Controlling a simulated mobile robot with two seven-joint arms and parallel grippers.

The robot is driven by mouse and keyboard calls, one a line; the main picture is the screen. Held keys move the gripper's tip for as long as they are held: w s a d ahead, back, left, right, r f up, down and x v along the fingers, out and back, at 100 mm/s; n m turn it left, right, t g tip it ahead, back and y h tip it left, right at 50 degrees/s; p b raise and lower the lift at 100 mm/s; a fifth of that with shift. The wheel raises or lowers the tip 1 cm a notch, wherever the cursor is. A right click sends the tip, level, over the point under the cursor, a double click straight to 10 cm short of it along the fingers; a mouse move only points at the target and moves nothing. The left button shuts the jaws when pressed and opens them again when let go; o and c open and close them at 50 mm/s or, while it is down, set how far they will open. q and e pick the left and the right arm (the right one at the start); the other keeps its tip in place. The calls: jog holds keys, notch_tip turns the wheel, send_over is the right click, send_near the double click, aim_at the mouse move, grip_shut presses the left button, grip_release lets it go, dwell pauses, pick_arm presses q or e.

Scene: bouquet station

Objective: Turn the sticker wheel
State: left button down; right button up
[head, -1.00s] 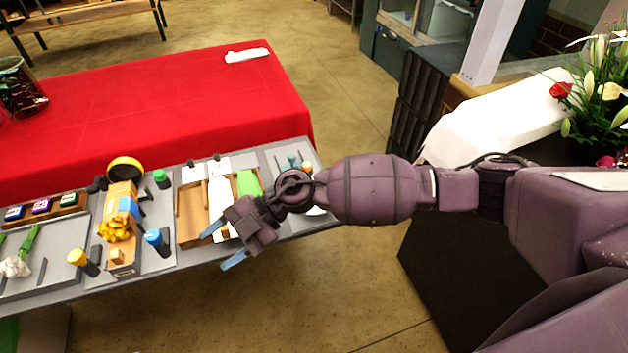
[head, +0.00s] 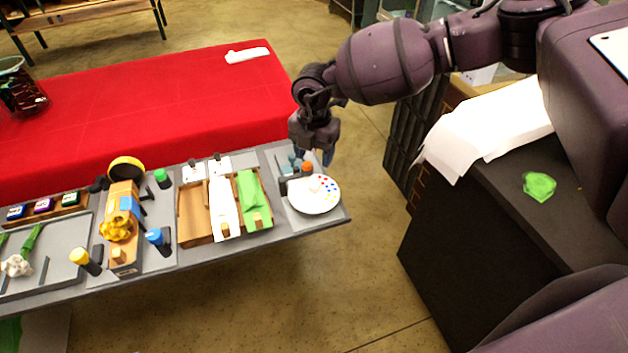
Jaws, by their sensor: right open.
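The sticker wheel (head: 312,198) is a white disc with several small coloured dots along its right side. It lies at the right end of the grey work table. My right gripper (head: 314,160) points down at the back of the table, just behind the wheel. Its bluish fingers are apart, with nothing seen held. An orange-topped dark piece (head: 307,168) stands at the wheel's back edge, close to the fingers. I cannot tell whether they touch it. My left gripper is out of view.
A red-covered table (head: 150,100) stands behind. A dark counter with a green piece (head: 539,186) is at right.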

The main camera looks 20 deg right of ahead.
aim_at(314, 183)
notch_tip(314, 183, down, 9)
jog(key=shift+f, duration=0.15)
jog(key=shift+c, duration=0.2)
jog(key=c, duration=0.9)
